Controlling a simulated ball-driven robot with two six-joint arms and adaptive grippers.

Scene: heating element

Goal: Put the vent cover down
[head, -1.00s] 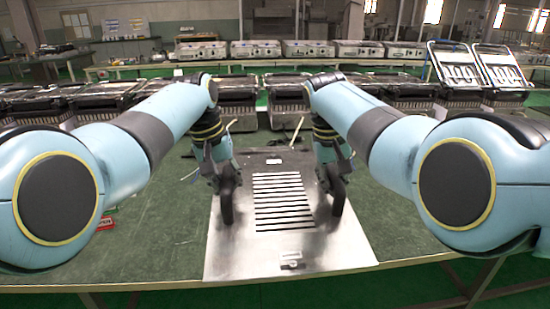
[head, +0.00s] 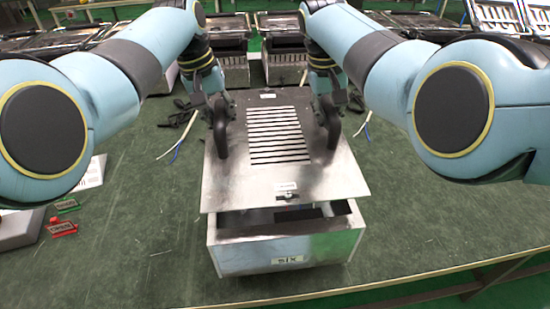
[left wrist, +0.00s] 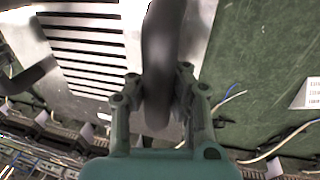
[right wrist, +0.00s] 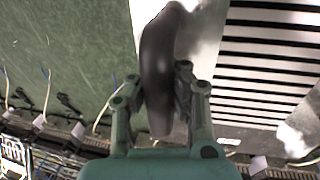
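The vent cover (head: 230,185) is a flat grey metal plate with a row of black slots and two dark curved handles. In the head view it is over an open metal box (head: 240,255); a gap shows between the cover's front edge and the box's rim. Contact at the back is hidden. My left gripper (head: 217,108) is shut on the left handle, also seen in the left wrist view (left wrist: 158,85). My right gripper (head: 330,105) is shut on the right handle, also seen in the right wrist view (right wrist: 160,85).
Small red and green tags (head: 62,228) and a white card (head: 93,172) lie left of the box. Loose cables (head: 178,145) lie behind on the green table. Similar units (head: 235,65) stand at the back. The table right of the box is clear.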

